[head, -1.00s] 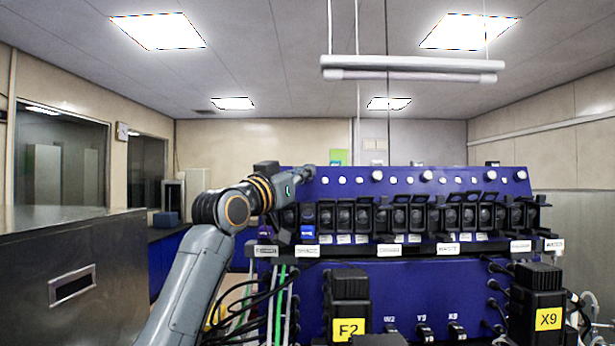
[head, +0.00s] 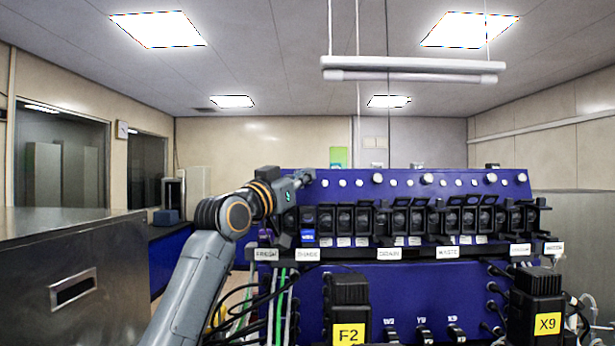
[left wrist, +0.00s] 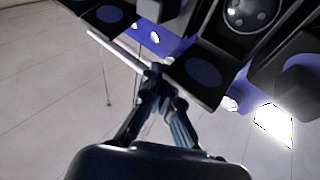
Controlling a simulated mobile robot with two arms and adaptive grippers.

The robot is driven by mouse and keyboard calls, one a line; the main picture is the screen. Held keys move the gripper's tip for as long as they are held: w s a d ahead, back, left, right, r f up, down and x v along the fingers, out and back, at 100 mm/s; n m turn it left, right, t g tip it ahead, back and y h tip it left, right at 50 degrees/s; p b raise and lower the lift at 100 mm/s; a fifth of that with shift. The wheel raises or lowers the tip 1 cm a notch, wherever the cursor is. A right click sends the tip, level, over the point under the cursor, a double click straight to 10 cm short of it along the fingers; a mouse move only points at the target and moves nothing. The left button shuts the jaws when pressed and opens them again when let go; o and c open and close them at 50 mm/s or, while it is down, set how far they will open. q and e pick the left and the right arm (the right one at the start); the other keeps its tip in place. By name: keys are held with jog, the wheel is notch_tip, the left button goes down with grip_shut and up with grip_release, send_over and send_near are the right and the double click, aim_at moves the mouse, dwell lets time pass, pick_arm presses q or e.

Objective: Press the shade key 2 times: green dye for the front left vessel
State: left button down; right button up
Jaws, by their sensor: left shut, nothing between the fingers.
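A blue control panel (head: 400,184) carries a row of round white knobs above a row of black flip-lid units (head: 396,221). My left gripper (head: 306,177) is shut and empty at the panel's upper left end, in front of its top edge. I cannot tell whether it touches the panel. In the left wrist view its closed fingers (left wrist: 164,103) point towards dark square lids (left wrist: 198,72) with blue discs. I cannot tell which part is the shade key. No front left vessel or green dye can be made out. My right gripper is not in view.
Small white labels (head: 389,254) run below the black units. Black blocks marked F2 (head: 348,334) and X9 (head: 546,323) stand in front of the lower panel. Dark cables and green tubes (head: 281,300) hang at its left. A steel cabinet (head: 70,255) stands at the left.

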pick_arm(q)
jog(key=shift+w, duration=0.15)
dwell(0.5)
jog(key=shift+w+f+p, duration=0.2)
jog(key=shift+w+p, duration=0.25)
jog(key=shift+p, duration=0.45)
dwell(0.5)
jog(key=shift+s+r+b, duration=0.15)
jog(key=shift+s+b, duration=0.3)
jog(key=shift+s, duration=0.05)
jog(key=shift+s+r+b, duration=0.15)
jog(key=shift+s+b, duration=0.25)
jog(key=shift+s, duration=0.1)
